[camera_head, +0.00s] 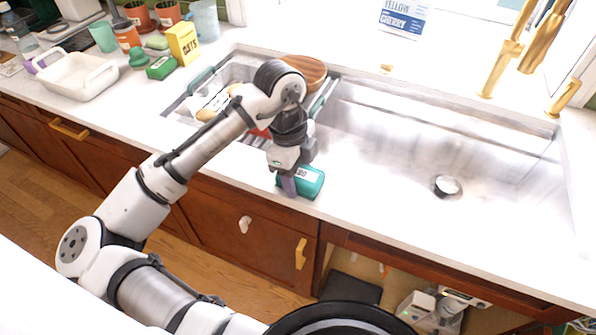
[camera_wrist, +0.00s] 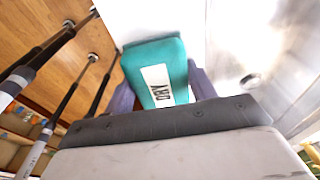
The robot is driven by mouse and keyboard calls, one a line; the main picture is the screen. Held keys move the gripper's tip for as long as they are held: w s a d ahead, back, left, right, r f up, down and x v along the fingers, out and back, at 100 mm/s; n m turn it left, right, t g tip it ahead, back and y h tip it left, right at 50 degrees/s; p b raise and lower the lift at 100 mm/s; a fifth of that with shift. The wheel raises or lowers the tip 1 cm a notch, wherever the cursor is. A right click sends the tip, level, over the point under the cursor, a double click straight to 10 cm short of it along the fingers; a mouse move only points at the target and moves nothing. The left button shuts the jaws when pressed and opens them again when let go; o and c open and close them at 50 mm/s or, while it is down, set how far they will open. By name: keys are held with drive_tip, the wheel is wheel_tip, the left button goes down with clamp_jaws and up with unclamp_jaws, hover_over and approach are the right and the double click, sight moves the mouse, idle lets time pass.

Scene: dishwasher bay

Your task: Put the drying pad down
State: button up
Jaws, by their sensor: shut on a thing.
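The drying pad is a teal block (camera_head: 308,182) with a white label, at the front edge of the counter beside the sink in the head view. In the wrist view the teal pad (camera_wrist: 172,56) sits between my two purple-grey fingers, its label reading "DRY". My gripper (camera_head: 288,184) points down and is shut on the pad. The pad is at or just above the white counter (camera_head: 243,163); I cannot tell whether it touches. Part of the pad is hidden behind my gripper in the head view.
The sink basin (camera_head: 400,150) lies to the right, with a gold faucet (camera_head: 500,65) behind it. A dish rack with a wooden bowl (camera_head: 305,70) stands behind my gripper. A white tub (camera_head: 75,75), a yellow box (camera_head: 183,43) and a green box (camera_head: 161,67) stand on the left counter.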

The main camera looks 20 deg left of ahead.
drive_tip(key=shift+f+b, duration=0.3)
drive_tip(key=shift+f, duration=0.2)
drive_tip(key=o, duration=0.9)
drive_tip(key=shift+f, duration=0.1)
drive_tip(key=shift+s, duration=0.1)
drive_tip(key=shift+r, duration=0.45)
drive_tip(key=r, duration=0.4)
drive_tip(key=a+r+b, duration=0.1)
drive_tip(key=r, duration=0.9)
drive_tip(key=shift+w+a+b, duration=0.25)
drive_tip(key=shift+w+b, duration=0.1)
drive_tip(key=shift+w, duration=0.05)
